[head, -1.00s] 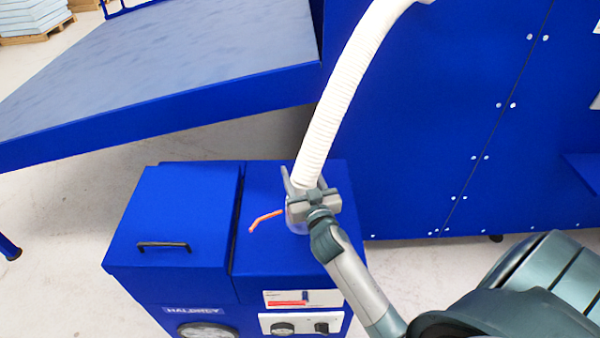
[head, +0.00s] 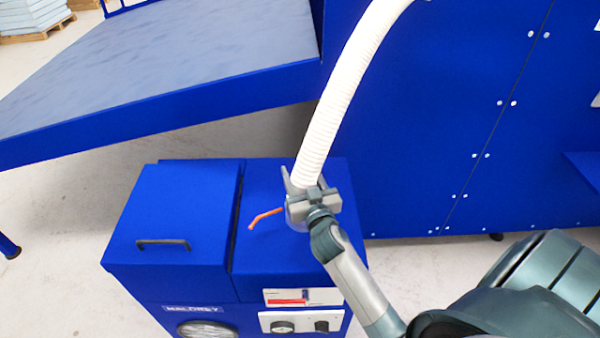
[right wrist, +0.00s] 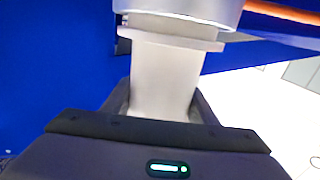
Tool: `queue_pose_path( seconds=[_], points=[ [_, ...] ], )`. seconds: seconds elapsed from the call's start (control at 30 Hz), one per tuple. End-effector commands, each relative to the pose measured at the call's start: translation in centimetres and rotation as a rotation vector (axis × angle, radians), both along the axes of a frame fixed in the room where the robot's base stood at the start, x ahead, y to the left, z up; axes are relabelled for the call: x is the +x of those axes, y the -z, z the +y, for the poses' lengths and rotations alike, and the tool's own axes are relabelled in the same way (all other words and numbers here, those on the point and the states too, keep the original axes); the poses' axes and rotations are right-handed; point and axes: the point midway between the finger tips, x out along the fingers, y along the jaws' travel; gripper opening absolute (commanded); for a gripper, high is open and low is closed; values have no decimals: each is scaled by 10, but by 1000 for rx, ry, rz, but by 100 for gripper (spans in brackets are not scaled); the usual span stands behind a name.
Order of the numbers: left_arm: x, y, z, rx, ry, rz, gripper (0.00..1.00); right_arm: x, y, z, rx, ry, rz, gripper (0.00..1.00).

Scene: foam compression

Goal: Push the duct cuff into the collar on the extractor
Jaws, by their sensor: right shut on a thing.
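The white ribbed duct (head: 335,100) comes down from the top of the head view to my right gripper (head: 312,197). In the right wrist view my right gripper (right wrist: 160,112) is shut on the pale duct cuff (right wrist: 165,75). The cuff's flange lies just beside the rim of the grey collar (right wrist: 190,8), with a narrow band of cuff showing between them. How deep the cuff sits inside is hidden. In the head view the collar (head: 296,223) on the blue extractor (head: 270,265) is mostly covered by my gripper. My left gripper is not in view.
An orange lever (head: 265,217) sticks out to the left of the collar. The extractor has a lid with a black handle (head: 162,243) and a front panel with knobs (head: 300,322). A large blue machine (head: 430,130) stands behind, with a sloping grey table (head: 170,70) at left.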

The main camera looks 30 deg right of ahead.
Motion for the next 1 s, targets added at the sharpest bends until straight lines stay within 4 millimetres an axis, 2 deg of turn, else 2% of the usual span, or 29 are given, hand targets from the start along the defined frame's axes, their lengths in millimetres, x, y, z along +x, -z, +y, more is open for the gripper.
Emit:
queue_pose_path(
  seconds=[1.0],
  points=[
    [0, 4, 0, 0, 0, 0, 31, 0, 7, 0, 2, 0, 2, 26]
  ],
)
